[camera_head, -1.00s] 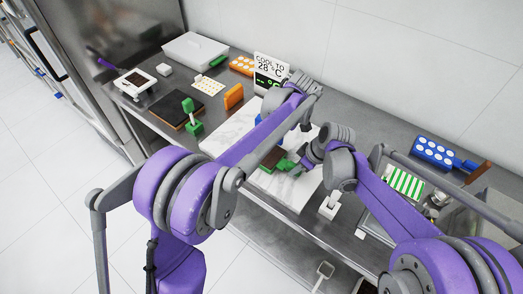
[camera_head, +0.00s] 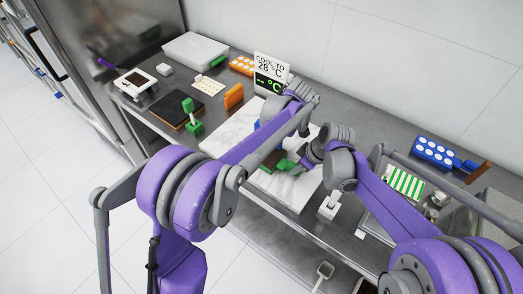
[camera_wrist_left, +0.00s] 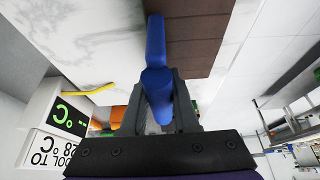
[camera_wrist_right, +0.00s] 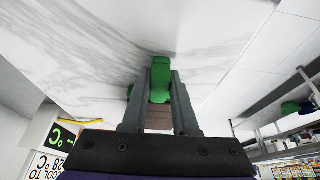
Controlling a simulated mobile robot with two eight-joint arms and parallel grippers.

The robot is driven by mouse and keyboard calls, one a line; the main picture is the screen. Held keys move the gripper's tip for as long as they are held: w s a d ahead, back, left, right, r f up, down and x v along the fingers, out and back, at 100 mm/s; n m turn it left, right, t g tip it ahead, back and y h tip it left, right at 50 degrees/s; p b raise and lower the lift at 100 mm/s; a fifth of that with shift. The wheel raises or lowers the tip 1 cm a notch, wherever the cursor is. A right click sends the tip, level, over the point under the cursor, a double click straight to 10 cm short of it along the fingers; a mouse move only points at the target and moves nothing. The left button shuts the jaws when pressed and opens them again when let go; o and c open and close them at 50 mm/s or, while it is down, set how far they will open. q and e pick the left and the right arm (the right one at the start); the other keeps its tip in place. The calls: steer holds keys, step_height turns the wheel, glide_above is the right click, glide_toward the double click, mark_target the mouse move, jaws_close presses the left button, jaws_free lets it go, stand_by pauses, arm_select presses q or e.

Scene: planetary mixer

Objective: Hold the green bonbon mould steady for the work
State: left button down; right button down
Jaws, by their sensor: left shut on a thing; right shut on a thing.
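The green bonbon mould, with a brown upper face (camera_head: 273,160) and a green grip end (camera_head: 286,165), lies on the white marble slab (camera_head: 226,143), partly hidden by my arms. My right gripper (camera_head: 300,163) reaches it from the right. In the right wrist view its fingers are shut on the green grip (camera_wrist_right: 160,80), with brown behind. In the left wrist view my left gripper (camera_wrist_left: 158,95) is shut on a blue tool (camera_wrist_left: 155,45), whose far part overlaps the brown surface (camera_wrist_left: 202,38). Whether they touch is unclear. In the head view my arm mostly hides the left gripper.
A display (camera_head: 268,80) reads "COOL TO 28 °C" behind the slab. A green-handled tool (camera_head: 190,115), an orange block (camera_head: 234,96) and a white bin (camera_head: 195,48) stand at left. A blue mould (camera_head: 435,151) and a green-striped tray (camera_head: 406,184) are at right.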

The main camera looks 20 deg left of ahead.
arm_select(q)
steer(key=shift+f, duration=0.6)
stand_by(0.7)
steer(key=shift+s+a+r, duration=0.1)
steer(key=shift+s+a, duration=0.2)
steer(key=shift+s, duration=0.6)
steer(key=shift+s+a, duration=0.25)
steer(key=shift+s, duration=0.6)
steer(key=shift+s+a+r, duration=0.1)
steer(key=shift+s+a, duration=0.25)
steer(key=shift+s, duration=0.45)
steer(key=shift+s+a+r, duration=0.1)
steer(key=shift+s+a, duration=0.2)
steer(key=shift+s, duration=0.5)
steer(key=shift+w, duration=0.15)
steer(key=shift+w+d+f, duration=0.1)
steer(key=shift+w+d, duration=0.25)
steer(key=shift+w, duration=0.45)
steer(key=shift+w+d+f, duration=0.1)
steer(key=shift+w+d, duration=0.2)
steer(key=shift+w, duration=0.5)
